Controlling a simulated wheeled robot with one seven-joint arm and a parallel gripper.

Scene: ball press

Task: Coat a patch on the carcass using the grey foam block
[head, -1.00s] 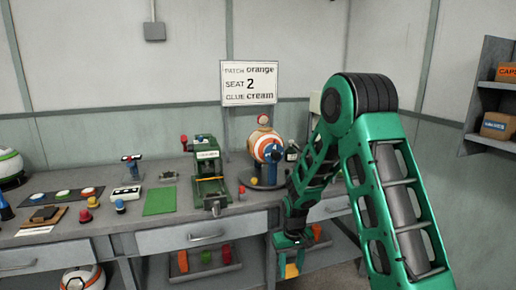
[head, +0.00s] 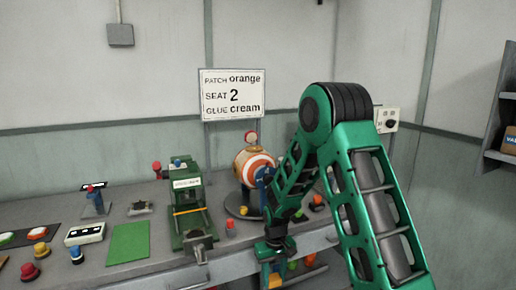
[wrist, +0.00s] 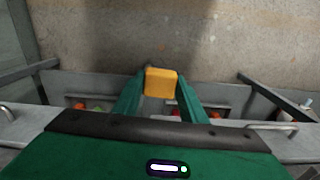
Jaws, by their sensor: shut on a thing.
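My gripper (head: 272,272) hangs low at the front edge of the bench, below the ball's level. In the wrist view it is shut on a yellow-orange block (wrist: 160,83) at the fingertips, with floor beyond it. I see no grey face on this block, and cannot make out a separate grey foam block. The carcass appears to be the orange-and-white striped ball (head: 252,168) on a dark round stand on the bench, behind and left of my gripper and apart from it. A blue part and my arm hide some of the ball.
A sign (head: 233,95) reads patch orange, seat 2, glue cream. A green press (head: 188,210) stands left of the ball, then a green mat (head: 128,243). A small red-topped item (head: 230,228) stands near the front edge. Bins with coloured things sit beneath the bench.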

